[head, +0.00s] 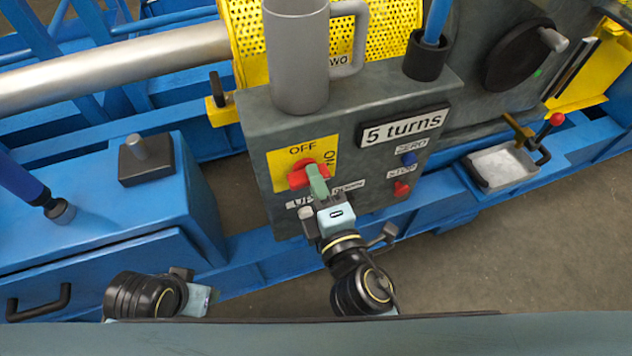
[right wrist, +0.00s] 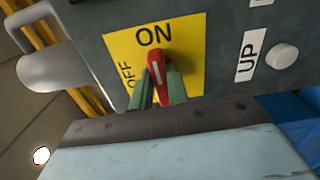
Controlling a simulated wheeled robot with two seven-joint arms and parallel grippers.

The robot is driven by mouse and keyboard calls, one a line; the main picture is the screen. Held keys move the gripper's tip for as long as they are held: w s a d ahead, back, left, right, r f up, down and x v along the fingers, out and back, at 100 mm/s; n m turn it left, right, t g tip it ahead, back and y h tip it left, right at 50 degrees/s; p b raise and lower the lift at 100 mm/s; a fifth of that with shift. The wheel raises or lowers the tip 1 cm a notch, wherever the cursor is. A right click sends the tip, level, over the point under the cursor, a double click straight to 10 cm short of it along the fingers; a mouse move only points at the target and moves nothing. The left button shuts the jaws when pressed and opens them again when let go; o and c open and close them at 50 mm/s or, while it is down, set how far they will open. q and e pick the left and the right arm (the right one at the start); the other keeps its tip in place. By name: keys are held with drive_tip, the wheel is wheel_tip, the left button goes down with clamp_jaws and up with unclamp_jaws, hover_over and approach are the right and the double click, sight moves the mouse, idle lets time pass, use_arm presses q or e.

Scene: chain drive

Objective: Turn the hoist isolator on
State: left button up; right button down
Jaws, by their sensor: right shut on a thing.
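The hoist isolator is a red rotary knob (head: 298,181) on a yellow plate (head: 289,160) marked OFF at the top and ON at the right, on the front of a grey control box. My right gripper (head: 317,179) is shut on the knob. In the right wrist view, its green fingers (right wrist: 161,88) stand on both sides of the red knob (right wrist: 156,66). The knob's handle and white line point roughly toward the ON label (right wrist: 154,34). My left gripper (head: 200,300) is low at the left, away from the box; its fingers are not discernible.
A grey mug (head: 297,60) stands on the control box (head: 375,105). Blue (head: 408,158) and red (head: 401,189) buttons, marked ZERO and STOP, sit right of the isolator. An UP button (right wrist: 282,56) is close to my right gripper. A metal tray (head: 503,167) is at the right.

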drive_tip(key=shift+m, duration=0.3)
drive_tip(key=c, duration=1.4)
unclamp_jaws()
drive_tip(key=shift+o, duration=0.2)
